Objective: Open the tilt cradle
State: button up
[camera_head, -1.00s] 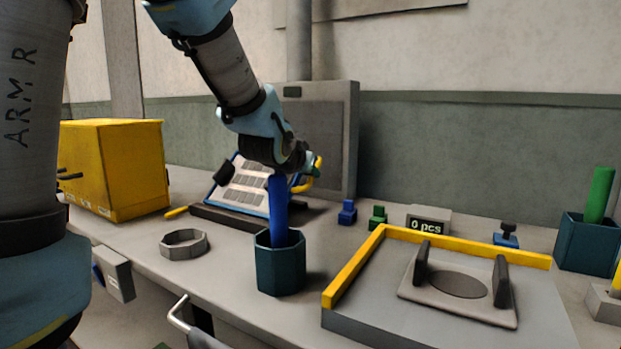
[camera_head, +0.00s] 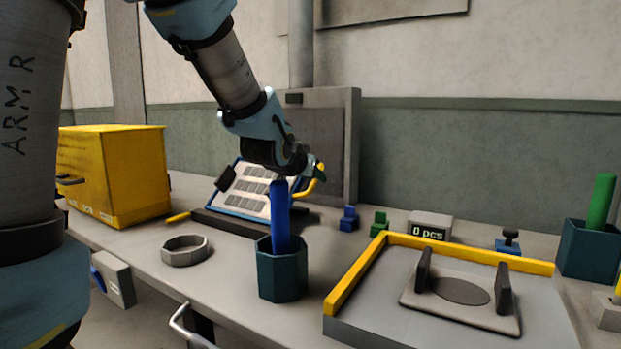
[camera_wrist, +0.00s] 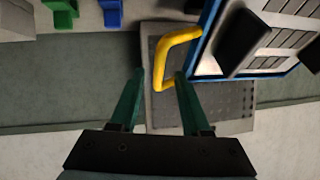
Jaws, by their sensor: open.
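The tilt cradle (camera_head: 245,190) is a blue-framed panel with grey cells, leaning tilted on a dark base on the bench. A yellow loop handle (camera_wrist: 158,66) sticks out from its edge in the wrist view; in the head view part of the handle (camera_head: 308,188) shows at the panel's right. My gripper (camera_wrist: 160,75) is open, with its green fingers either side of the handle's outer bar in the wrist view. I cannot tell whether the bar is at finger depth, and no contact shows. In the head view my wrist partly hides the cradle's upper right.
A dark teal cup (camera_head: 281,272) with a blue stick stands in front of the cradle. A yellow box (camera_head: 135,175) is left, a grey ring (camera_head: 186,252) front left. A yellow-edged tray (camera_head: 350,280) is right. Blue (camera_head: 348,220) and green (camera_head: 379,226) blocks stand close right of the cradle.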

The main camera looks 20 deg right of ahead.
notch_tip(320, 180, up, 10)
jog(key=shift+f, duration=0.25)
